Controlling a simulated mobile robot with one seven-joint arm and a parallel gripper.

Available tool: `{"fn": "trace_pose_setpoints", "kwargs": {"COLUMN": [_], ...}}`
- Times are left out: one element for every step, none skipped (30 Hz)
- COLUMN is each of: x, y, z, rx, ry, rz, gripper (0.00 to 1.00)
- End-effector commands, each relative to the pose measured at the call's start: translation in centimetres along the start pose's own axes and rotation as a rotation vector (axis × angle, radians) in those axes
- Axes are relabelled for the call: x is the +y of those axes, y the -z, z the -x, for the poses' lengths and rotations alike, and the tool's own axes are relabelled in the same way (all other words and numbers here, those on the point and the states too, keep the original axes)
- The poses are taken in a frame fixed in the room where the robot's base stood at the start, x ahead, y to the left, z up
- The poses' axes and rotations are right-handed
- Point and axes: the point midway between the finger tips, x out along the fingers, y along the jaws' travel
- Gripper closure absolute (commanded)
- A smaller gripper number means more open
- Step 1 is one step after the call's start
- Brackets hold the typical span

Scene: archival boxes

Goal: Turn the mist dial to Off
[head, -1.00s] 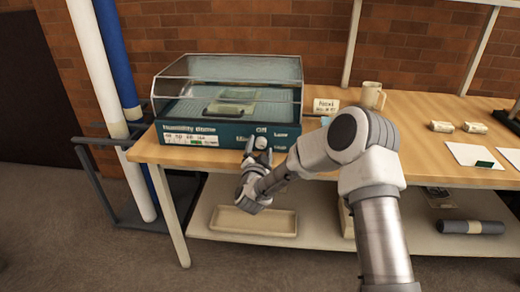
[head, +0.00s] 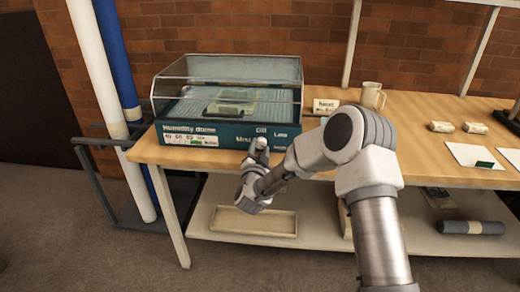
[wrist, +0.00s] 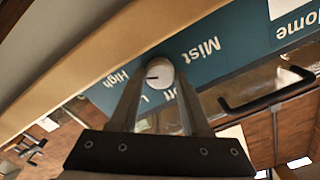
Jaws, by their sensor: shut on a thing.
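The humidity dome (head: 225,132) stands on the left end of the table, a clear cover over a teal base. Its front panel carries the white mist dial (wrist: 159,70), beside the word "Mist" in the wrist view. A dark pointer line lies on the dial's left part, on the side of "High"; "Off" is partly covered by my fingers, so the exact setting is hard to tell. My gripper (wrist: 160,82) has a finger on each side of the dial and is shut on it. In the head view my gripper (head: 258,152) is at the panel's front, hiding the dial.
A card (head: 326,106) and a mug (head: 372,95) stand right of the dome. The wooden table (head: 415,110) has free room further right. A shallow tray (head: 253,222) lies on the lower shelf beneath my gripper. White and blue poles stand left of the table.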

Motion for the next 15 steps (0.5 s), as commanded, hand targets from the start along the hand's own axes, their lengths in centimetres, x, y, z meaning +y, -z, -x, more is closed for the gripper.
{"fn": "trace_pose_setpoints", "kwargs": {"x": [-0.03, -0.09, -0.07, -0.06, -0.06, -0.08, -0.08, -0.09, -0.07, -0.06, -0.08, -0.09, -0.09, -0.08, -0.04], "y": [-0.09, -0.12, -0.14, -0.15, -0.17, -0.17, -0.14, -0.17, -0.21, -0.21, -0.2, -0.17, -0.2, -0.23, -0.22], "z": [0.03, 0.05, 0.04, 0.04, 0.04, 0.05, 0.04, 0.05, 0.05, 0.06, 0.06, 0.06, 0.06, 0.06, 0.06], "rx": [-0.001, -0.001, -0.001, -0.002, -0.001, -0.001, -0.001, -0.001, -0.002, -0.002, -0.001, -0.001, -0.001, -0.002, -0.002], "ry": [0.002, 0.003, 0.003, 0.003, 0.003, 0.003, 0.003, 0.004, 0.004, 0.003, 0.004, 0.004, 0.004, 0.004, 0.003], "rz": [0.024, 0.04, 0.066, 0.086, 0.108, 0.14, 0.164, 0.191, 0.228, 0.254, 0.284, 0.322, 0.35, 0.379, 0.418], "gripper": [1.0, 1.0, 1.0, 1.0, 1.0, 1.0, 1.0, 1.0, 1.0, 1.0, 1.0, 1.0, 1.0, 1.0, 1.0]}}
